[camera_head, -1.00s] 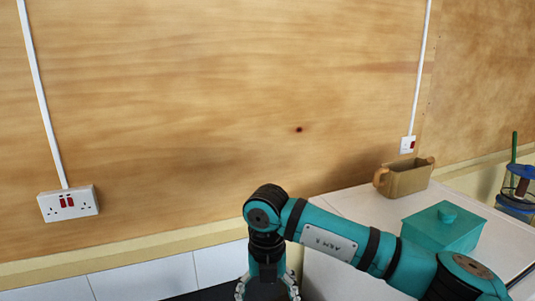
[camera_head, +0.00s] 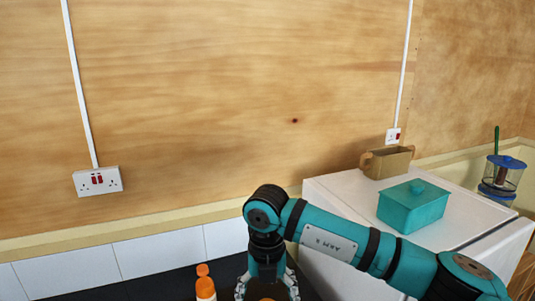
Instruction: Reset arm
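My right arm comes in from the right, teal and black, bent at the elbow. Its gripper (camera_head: 267,291) hangs pointing down at the bottom edge, over the dark worktop. Its finger linkages are spread apart, so it looks open; the fingertips are cut off by the frame. A small orange thing shows between the fingers at the very edge, mostly hidden, and I cannot tell if it is touched. My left arm and gripper are not in view.
A bottle with an orange cap (camera_head: 205,287) stands left of the gripper on the dark worktop (camera_head: 165,286). Behind my arm, a white unit (camera_head: 340,190) bears a teal lidded box (camera_head: 413,207) and a brown two-handled pot (camera_head: 386,162). A blue-lidded jar (camera_head: 503,175) stands far right.

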